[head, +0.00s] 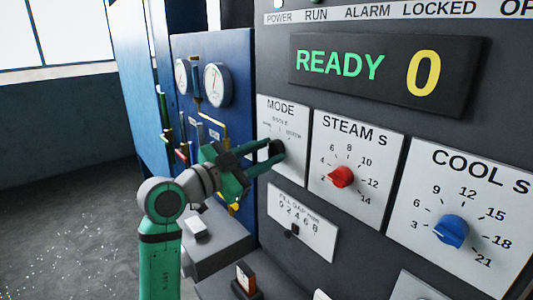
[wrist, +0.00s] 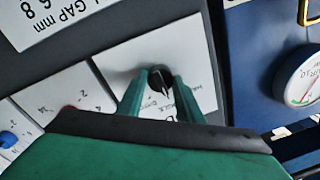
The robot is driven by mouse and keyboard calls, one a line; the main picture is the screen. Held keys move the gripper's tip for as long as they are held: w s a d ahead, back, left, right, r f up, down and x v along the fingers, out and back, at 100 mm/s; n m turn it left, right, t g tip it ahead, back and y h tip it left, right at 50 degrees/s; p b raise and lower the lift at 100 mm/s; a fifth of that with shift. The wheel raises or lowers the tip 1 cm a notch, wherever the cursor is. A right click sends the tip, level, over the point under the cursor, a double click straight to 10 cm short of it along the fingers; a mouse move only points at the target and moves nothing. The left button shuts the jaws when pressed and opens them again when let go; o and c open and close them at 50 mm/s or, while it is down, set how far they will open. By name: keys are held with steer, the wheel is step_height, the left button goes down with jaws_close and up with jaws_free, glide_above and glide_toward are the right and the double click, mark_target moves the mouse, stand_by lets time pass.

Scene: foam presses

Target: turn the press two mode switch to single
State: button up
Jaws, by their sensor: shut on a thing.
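The mode switch is a dark knob on a white plate (head: 265,112) labelled MODE, on the dark press panel. In the head view the knob (head: 277,147) shows at my gripper's fingertips. My gripper (head: 272,153) reaches the plate from the left. In the wrist view my gripper (wrist: 160,82) has its two green fingers on either side of the black knob (wrist: 158,76), shut on it. The small position labels around the knob are partly covered and too small to read surely. The knob's pointer direction cannot be told surely.
Right of the mode plate are a red STEAM knob (head: 342,177) and a blue COOL knob (head: 451,232). A fill gap slider plate (head: 303,222) sits below. The display (head: 385,72) reads READY 0. A blue cabinet with gauges (head: 217,85) stands left.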

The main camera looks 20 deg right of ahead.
steer(key=shift+r+m, duration=0.1)
steer(key=shift+m, duration=0.3)
steer(key=o, duration=1.1)
steer(key=shift+a, duration=0.1)
steer(key=v, duration=1)
steer(key=shift+s+a, duration=0.2)
steer(key=shift+a, duration=0.05)
